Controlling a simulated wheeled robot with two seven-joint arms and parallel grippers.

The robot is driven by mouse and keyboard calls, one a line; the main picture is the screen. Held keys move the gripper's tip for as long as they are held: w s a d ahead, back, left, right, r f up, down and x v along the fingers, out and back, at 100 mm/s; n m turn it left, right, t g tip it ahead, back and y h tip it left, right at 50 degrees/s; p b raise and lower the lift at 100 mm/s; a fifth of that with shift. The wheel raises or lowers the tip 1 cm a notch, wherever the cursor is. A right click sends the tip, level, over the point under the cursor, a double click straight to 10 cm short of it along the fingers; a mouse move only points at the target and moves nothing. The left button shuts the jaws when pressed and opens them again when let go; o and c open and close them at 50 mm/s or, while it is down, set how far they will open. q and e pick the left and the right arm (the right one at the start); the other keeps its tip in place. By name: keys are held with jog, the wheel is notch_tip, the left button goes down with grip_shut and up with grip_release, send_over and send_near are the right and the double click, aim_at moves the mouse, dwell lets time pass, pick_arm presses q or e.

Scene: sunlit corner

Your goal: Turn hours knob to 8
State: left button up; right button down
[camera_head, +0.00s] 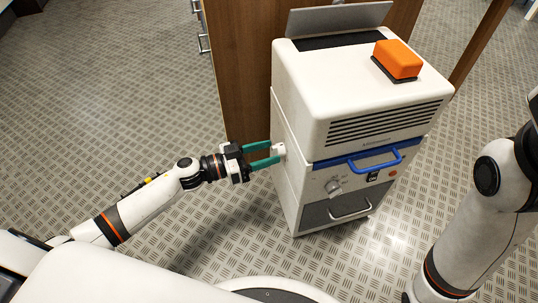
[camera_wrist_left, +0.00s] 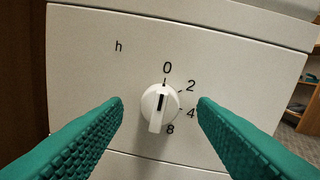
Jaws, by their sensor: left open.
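The white machine (camera_head: 300,95) stands on the floor. Its hours knob (camera_wrist_left: 154,108) is a white round knob with a raised grip on a side panel marked "h", with 0, 2, 4 and 8 printed around it. The knob's dark line points up, about at the 0. In the head view the knob (camera_head: 279,150) sticks out of the machine's left side. My left gripper (camera_head: 274,152) is open, its green fingers on either side of the knob, with a gap to it on both sides in the wrist view (camera_wrist_left: 161,103). My right gripper is out of view.
The machine's front has another knob (camera_head: 333,187), a blue handle (camera_head: 376,160), a black switch (camera_head: 373,177) and a red button (camera_head: 392,173). An orange block (camera_head: 398,58) lies on top. A brown wooden panel (camera_head: 238,70) stands behind. The floor at left is clear.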

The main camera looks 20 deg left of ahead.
pick_arm(q)
jog(key=shift+w+d, duration=0.45)
jog(key=shift+d, duration=0.05)
jog(key=c, duration=1)
